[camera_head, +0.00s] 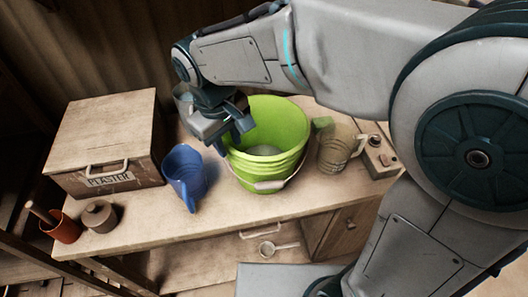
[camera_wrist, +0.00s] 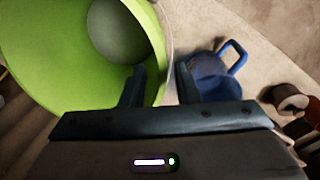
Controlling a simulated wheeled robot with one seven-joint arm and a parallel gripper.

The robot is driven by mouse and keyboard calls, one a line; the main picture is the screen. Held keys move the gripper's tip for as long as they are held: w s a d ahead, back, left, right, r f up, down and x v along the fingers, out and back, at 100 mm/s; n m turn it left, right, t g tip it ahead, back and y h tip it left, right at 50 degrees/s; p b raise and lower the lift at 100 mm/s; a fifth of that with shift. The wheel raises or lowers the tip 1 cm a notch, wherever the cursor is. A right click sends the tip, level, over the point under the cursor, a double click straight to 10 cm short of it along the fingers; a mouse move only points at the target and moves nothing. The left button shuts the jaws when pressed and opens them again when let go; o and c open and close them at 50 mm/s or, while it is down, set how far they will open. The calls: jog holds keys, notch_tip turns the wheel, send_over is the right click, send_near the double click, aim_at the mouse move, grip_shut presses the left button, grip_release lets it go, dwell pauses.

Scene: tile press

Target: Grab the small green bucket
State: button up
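The green bucket (camera_head: 268,165) stands upright on the wooden worktop, with a pale handle hanging at its front. My gripper (camera_head: 237,130) is over the left side of its rim, pointing down. In the wrist view the bucket (camera_wrist: 50,70) fills the upper left. There my gripper (camera_wrist: 160,82) is open, with one finger over the bucket's inside and the other just outside its wall. The rim runs between the fingers; I cannot tell whether either touches it. A greyish round surface (camera_wrist: 116,32) shows inside the bucket.
A blue jug (camera_head: 186,174) stands close left of the bucket; a clear jug (camera_head: 336,150) stands close right. A plaster box (camera_head: 105,140), a small brown pot (camera_head: 100,217) and an orange cup (camera_head: 64,229) are further left. The front worktop strip is clear.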

aim_at(235, 159)
jog(key=f, duration=0.4)
jog(key=d+f, duration=0.1)
jog(key=f, duration=0.2)
jog(key=shift+w+f, duration=0.1)
jog(key=shift+w, duration=0.2)
grip_shut()
jog(key=shift+a+p, duration=0.1)
jog(key=shift+p, duration=0.2)
dwell(0.8)
